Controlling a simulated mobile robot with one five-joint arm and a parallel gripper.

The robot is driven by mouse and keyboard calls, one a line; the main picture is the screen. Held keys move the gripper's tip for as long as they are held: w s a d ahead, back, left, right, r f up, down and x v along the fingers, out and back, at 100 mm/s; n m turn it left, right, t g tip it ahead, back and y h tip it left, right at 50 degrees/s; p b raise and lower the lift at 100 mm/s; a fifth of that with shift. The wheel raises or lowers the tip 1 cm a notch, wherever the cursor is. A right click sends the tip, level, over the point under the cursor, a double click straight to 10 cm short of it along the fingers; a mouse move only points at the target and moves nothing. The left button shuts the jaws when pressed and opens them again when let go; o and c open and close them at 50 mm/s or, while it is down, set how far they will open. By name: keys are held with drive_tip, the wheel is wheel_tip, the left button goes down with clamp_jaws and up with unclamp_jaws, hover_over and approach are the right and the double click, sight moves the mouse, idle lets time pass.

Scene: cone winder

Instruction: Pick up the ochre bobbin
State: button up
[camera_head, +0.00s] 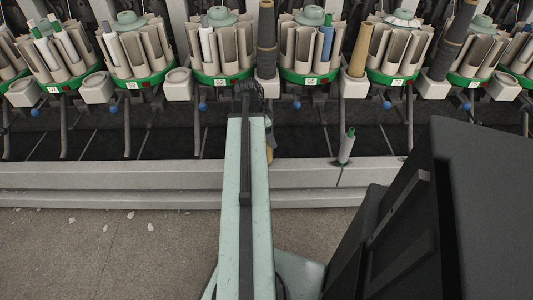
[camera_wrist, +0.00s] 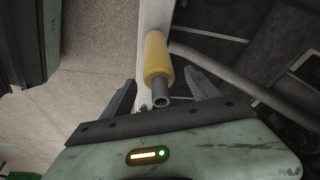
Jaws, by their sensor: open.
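The ochre bobbin (camera_wrist: 157,55) shows in the wrist view as a yellow yarn body on a grey tube, whose open end faces me. It lies along a pale ledge (camera_wrist: 152,15). My gripper (camera_wrist: 161,77) is open, with one dark finger on each side of the bobbin's near end; I cannot tell whether either finger touches it. In the head view only a small ochre patch of the bobbin (camera_head: 270,155) shows beside my arm. My arm hides the rest of it there, and the gripper's fingers are not clear in that view.
A grey bobbin with a green tip (camera_head: 346,148) stands tilted at the pale rail (camera_head: 120,176). An ochre cone (camera_head: 360,50) stands higher up at the machine, among round magazines (camera_head: 307,48) of bobbins. A grey bar (camera_wrist: 215,67) runs close right of the bobbin. The floor (camera_head: 90,245) in front is mostly clear.

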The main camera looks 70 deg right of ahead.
drive_tip(key=shift+b+x, duration=0.5)
drive_tip(key=shift+x, duration=0.7)
drive_tip(key=c, duration=1.3)
drive_tip(key=shift+r, duration=0.1)
